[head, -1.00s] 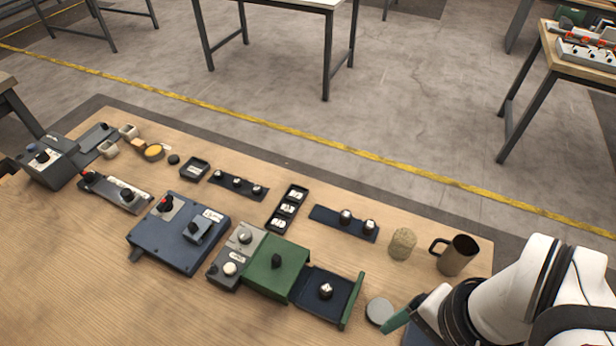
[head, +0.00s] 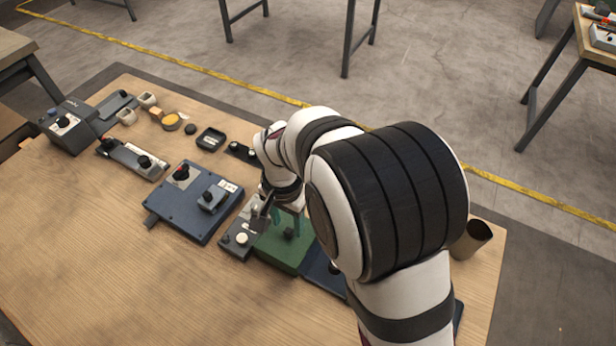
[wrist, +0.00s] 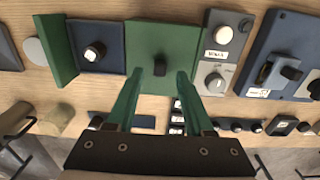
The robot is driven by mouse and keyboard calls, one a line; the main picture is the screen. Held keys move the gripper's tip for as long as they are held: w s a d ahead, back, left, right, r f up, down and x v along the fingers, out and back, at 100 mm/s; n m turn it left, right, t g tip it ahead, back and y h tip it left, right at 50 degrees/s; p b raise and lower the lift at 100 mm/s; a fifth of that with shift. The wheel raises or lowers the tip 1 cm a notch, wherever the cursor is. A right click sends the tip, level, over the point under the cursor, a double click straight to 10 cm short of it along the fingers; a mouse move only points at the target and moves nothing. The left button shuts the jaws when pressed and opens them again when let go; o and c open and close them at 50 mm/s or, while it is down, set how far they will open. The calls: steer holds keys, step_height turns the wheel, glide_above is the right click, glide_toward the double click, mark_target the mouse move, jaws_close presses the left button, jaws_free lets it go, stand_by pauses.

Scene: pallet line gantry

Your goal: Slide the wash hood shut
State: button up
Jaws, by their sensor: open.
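The green wash hood (head: 276,251) sits on the table and shows from above in the wrist view (wrist: 143,38). A black knob (wrist: 160,65) stands on its top. A dark blue bed (wrist: 112,57) lies uncovered beside the hood, with a silver-and-black knobbed piece (wrist: 94,53) on it and an upright green end plate (wrist: 58,45) at its far end. My gripper (wrist: 160,77) is open above the hood, its green fingers on either side of the knob in that view. I cannot tell whether they touch it. In the head view my arm hides part of the bed.
A grey control box (head: 241,238) with round knobs stands right beside the hood, and a blue box (head: 186,214) lies beyond it. A brown mug (head: 474,240) stands at the table's right. Small trays and parts line the back edge. The front left table is clear.

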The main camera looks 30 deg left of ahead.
mark_target(288, 238)
steer(key=shift+f, duration=1.15)
jaws_close()
stand_by(0.5)
